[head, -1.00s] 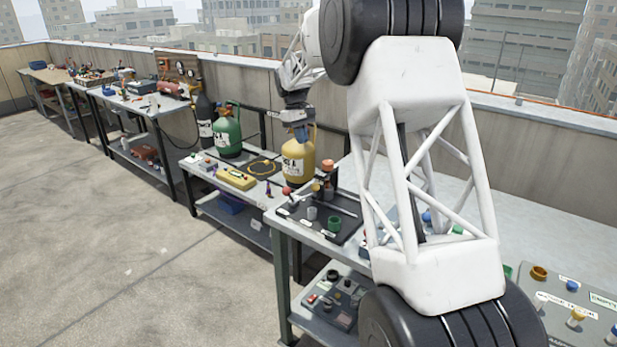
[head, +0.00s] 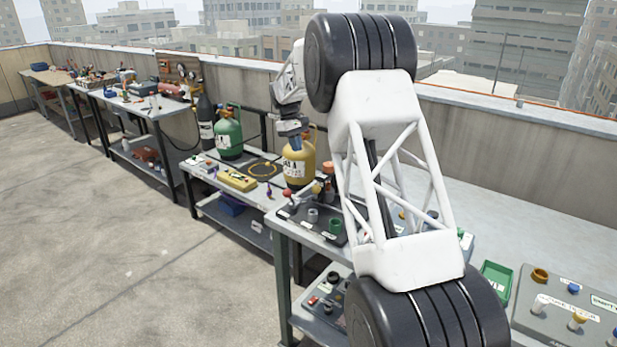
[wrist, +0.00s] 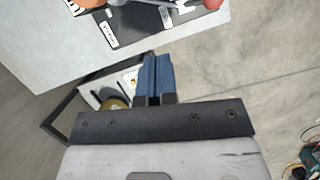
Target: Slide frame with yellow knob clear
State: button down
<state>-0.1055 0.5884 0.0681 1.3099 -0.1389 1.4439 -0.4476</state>
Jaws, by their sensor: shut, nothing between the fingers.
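My gripper (head: 295,143) is in the head view in front of the yellow gas cylinder (head: 298,168), above the near bench's left end. In the wrist view its blue fingers (wrist: 157,62) are together and empty. The dark plate with white labels (wrist: 140,28) lies beyond the fingertips in the wrist view, apart from them; orange-red round parts and a grey rod show at its far side. I cannot make out a frame with a yellow knob for certain. My arm hides the middle of the near bench, where a small yellow spot (head: 402,215) shows.
A grey panel (head: 535,325) with a yellow-topped knob (head: 578,319) sits at the bench's right, beside a green tray (head: 497,281). A green cylinder (head: 228,138) and yellow case (head: 237,180) stand on the lower bench. Open floor lies left.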

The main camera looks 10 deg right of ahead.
jog(key=shift+f, duration=0.15)
jog(key=s+d+f, duration=0.3)
jog(key=s+f, duration=0.2)
jog(key=f, duration=0.5)
jog(key=shift+s+d, duration=0.4)
jog(key=s+d, duration=0.8)
dwell(0.7)
jog(key=shift+f, duration=0.1)
jog(key=shift+w+a, duration=0.1)
jog(key=shift+w, duration=0.05)
